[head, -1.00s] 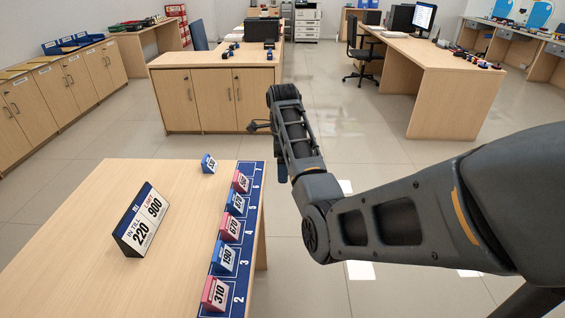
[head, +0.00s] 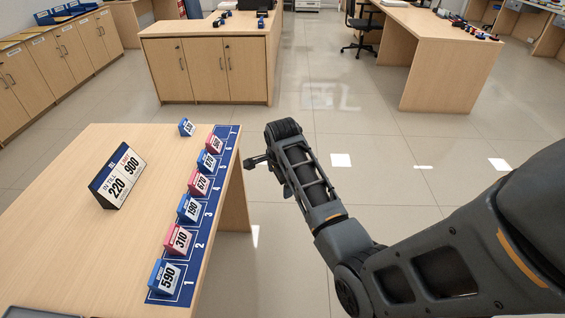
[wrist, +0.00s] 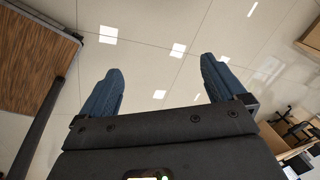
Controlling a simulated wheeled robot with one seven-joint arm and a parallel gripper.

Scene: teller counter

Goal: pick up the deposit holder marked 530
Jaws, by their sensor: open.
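A small blue holder (head: 186,127) stands on the counter (head: 130,215), off the far left end of the numbered strip. Its label seems to read 530, but it is too small to be sure. My gripper (head: 258,163) is right of the counter's edge and of the holders, over the floor. In the wrist view my gripper (wrist: 162,72) is open, with two blue fingers apart and only floor between them. No holder shows in the wrist view.
A blue strip (head: 178,285) carries red and blue holders in numbered places, among them 590 (head: 162,276), 310 (head: 178,239), 190 (head: 189,208) and 670 (head: 200,182). A sign (head: 117,177) reading 220 and 900 stands left. The counter between sign and strip is clear.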

